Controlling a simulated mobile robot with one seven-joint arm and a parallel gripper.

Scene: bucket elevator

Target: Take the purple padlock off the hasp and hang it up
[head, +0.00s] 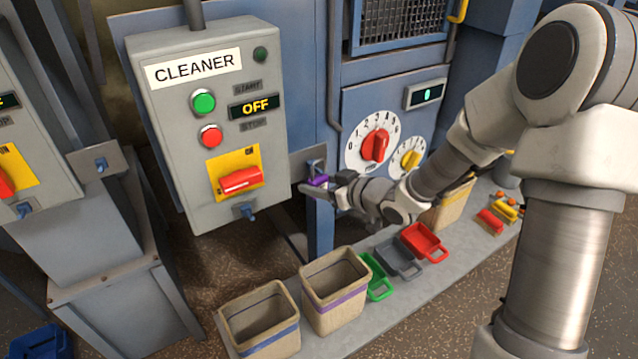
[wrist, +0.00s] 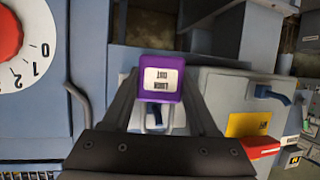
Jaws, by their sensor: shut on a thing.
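The purple padlock (head: 318,180) is held at the fingertips of my gripper (head: 308,189), just below a small grey plate with a blue peg (head: 315,165). In the wrist view the padlock (wrist: 161,76) sits between the two dark fingers, with its white label upside down. Its pale shackle shows below the body, close to something blue. I cannot tell whether the shackle is around the peg. The blue hasp (head: 245,211) under the red handle of the CLEANER box (head: 204,58) has no padlock on it; the hasp also shows in the wrist view (wrist: 272,94).
A blue cabinet with a red dial (head: 375,145) stands right of my gripper. Below, a ledge holds beige bins (head: 335,316) and green, grey and red scoops (head: 424,241). Another control box stands at the far left, with a similar peg plate (head: 100,164) beside it.

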